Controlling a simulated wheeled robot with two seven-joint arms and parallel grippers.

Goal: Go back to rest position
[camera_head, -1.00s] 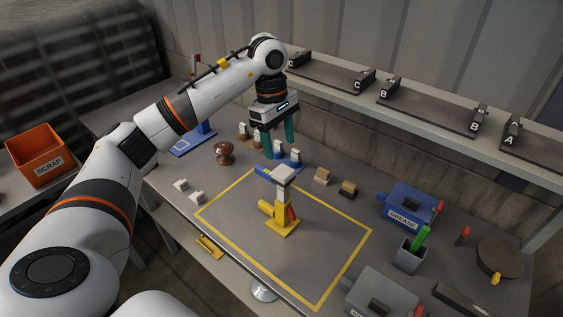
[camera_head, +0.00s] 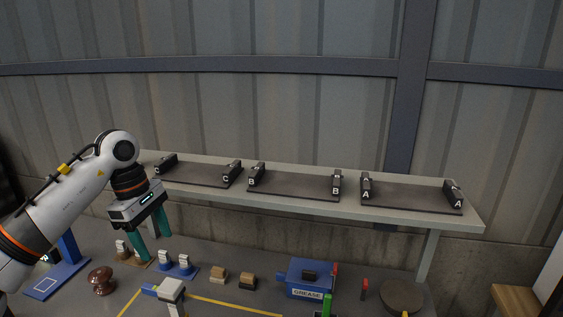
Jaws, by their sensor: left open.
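My left gripper (camera_head: 150,235) hangs over the back left of the workbench (camera_head: 215,257), its two teal fingers apart with nothing between them. Behind and beside the fingers stand small white-topped pieces on a brown base (camera_head: 124,251) and a blue base (camera_head: 186,265). A brown insulator (camera_head: 101,281) stands to the left of the fingers, apart from them. My right gripper is not in view.
A shelf (camera_head: 320,205) along the wall carries trays marked C (camera_head: 195,175), B (camera_head: 293,186) and A (camera_head: 410,196). A blue GREASE box (camera_head: 305,280), a green-topped item (camera_head: 327,304) and a round brown disc (camera_head: 401,296) stand at the right.

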